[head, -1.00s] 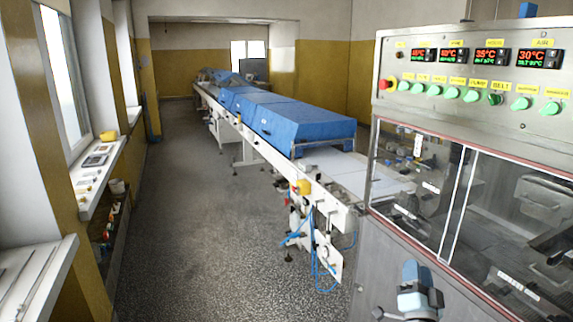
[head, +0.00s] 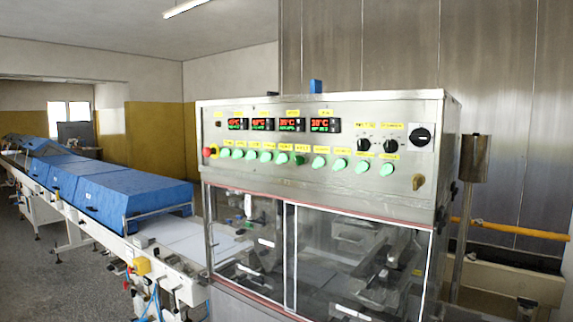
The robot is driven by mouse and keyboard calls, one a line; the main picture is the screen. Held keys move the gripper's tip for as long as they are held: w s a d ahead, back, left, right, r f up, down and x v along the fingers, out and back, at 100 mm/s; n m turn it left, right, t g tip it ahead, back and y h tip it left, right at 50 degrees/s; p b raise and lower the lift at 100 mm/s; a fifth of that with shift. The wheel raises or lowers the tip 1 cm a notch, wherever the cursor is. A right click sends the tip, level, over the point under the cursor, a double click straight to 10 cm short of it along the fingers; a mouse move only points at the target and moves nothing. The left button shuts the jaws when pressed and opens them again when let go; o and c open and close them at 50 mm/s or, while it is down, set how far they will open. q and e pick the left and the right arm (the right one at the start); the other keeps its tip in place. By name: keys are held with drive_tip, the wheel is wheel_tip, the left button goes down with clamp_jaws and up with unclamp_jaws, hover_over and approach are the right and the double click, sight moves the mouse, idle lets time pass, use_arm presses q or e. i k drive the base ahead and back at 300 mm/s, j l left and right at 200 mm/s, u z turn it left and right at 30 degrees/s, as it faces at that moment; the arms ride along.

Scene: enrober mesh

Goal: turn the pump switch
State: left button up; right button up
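The enrober's control panel (head: 320,184) fills the middle of the head view. A row of green switches crosses it, with small yellow labels above. The pump switch (head: 282,158) appears to be the fifth green switch from the left; its label is too small to read surely now, but the earlier frame shows PUMP there. The switch beside it on the right (head: 299,160) looks darker. The pump switch's exact turn position cannot be told. Neither of my grippers is in view.
A red emergency button (head: 207,152) sits left of the switches, with lit displays (head: 290,125) above. Clear panels (head: 345,255) cover the machine below. A conveyor with blue covers (head: 130,200) runs left. A grey post (head: 470,180) stands right. Floor shows at lower left.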

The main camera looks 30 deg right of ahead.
sight(282, 158)
drive_tip(key=k+z, duration=0.1)
drive_tip(key=z, duration=1.05)
drive_tip(key=k+j, duration=0.05)
